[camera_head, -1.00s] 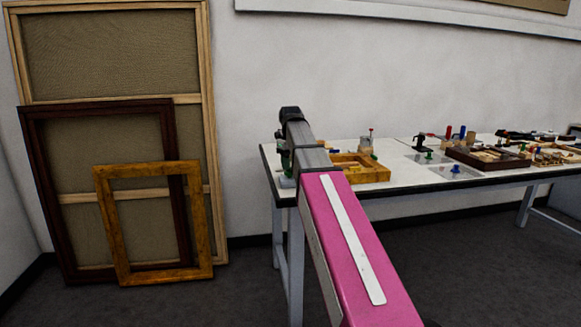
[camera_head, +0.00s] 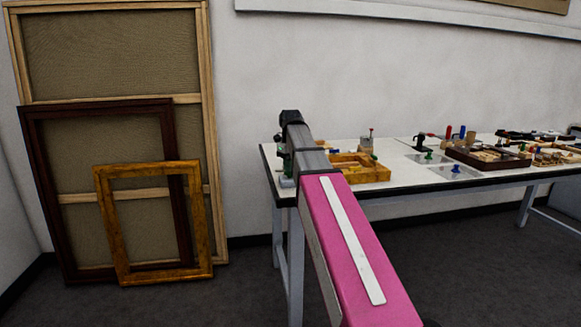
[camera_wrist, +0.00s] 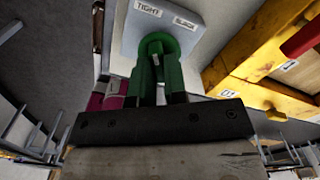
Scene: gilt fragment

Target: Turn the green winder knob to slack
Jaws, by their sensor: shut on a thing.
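The green winder knob (camera_wrist: 160,42) stands at a pale grey plate (camera_wrist: 128,38) in the wrist view. The plate has two labels, TIGHT (camera_wrist: 148,8) and SLACK (camera_wrist: 185,22). My gripper (camera_wrist: 159,66) is shut on the knob, with its fingers running up to it from the dark bar below. The fingers hide part of the knob, and I cannot read where it points. In the head view, some green (camera_head: 282,160) shows at the left end of the table, beside my arm, too small to tell apart.
A yellow wooden tray (camera_head: 368,175) stands right of the knob and also shows in the wrist view (camera_wrist: 250,65). The white table (camera_head: 405,180) holds a dark wooden tray (camera_head: 470,162) and several small tools farther right. Frames lean on the wall at left.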

